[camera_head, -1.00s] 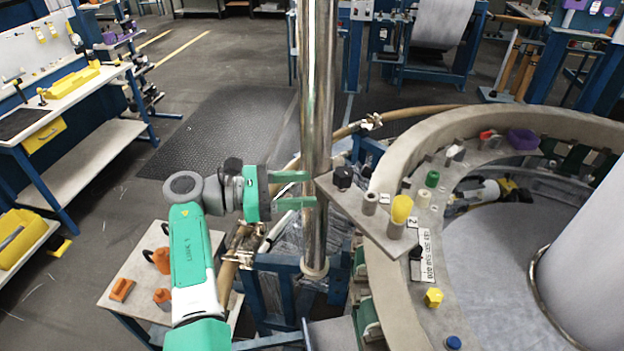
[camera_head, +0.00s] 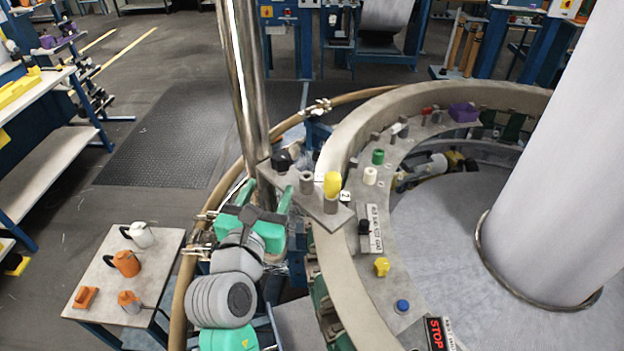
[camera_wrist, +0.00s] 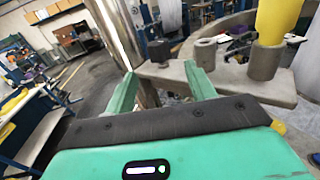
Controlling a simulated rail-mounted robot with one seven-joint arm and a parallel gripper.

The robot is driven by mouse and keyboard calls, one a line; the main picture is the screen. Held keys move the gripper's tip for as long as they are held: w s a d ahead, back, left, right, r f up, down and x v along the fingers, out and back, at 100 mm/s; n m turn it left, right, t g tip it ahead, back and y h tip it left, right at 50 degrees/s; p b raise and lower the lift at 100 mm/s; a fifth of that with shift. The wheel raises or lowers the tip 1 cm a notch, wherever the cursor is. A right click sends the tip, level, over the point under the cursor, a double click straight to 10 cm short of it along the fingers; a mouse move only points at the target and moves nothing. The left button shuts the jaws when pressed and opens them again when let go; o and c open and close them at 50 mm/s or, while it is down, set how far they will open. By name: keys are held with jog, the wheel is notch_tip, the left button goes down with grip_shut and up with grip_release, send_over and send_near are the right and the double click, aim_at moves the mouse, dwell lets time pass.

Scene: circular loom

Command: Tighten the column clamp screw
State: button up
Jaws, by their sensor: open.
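The polished column (camera_head: 243,80) rises from the loom's near side, slightly tilted in the head view. A grey clamp plate (camera_head: 317,205) reaches from it over the ring. A black knob, seemingly the clamp screw (camera_head: 281,160), stands on the plate near the column; it also shows in the wrist view (camera_wrist: 159,50). My gripper (camera_head: 267,193) is open and empty, its green fingers pointing toward the plate near the column. In the wrist view the knob shows beyond and between the fingertips (camera_wrist: 162,70), apart from them. Whether either finger touches the column or plate cannot be told.
A grey socket (camera_head: 306,183) and a yellow-topped post (camera_head: 332,187) stand on the plate beside the knob. The loom's ring (camera_head: 350,140) curves behind and right. A small table (camera_head: 165,245) with orange tools stands left.

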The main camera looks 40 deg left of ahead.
aim_at(277, 167)
jog(key=x, duration=0.7)
jog(key=shift+w+a+r, duration=0.15)
jog(key=shift+w, duration=0.2)
jog(key=c, duration=1)
jog(key=shift+a+t+h, duration=0.1)
jog(key=shift+t+h, duration=0.2)
jog(key=shift+h, duration=0.1)
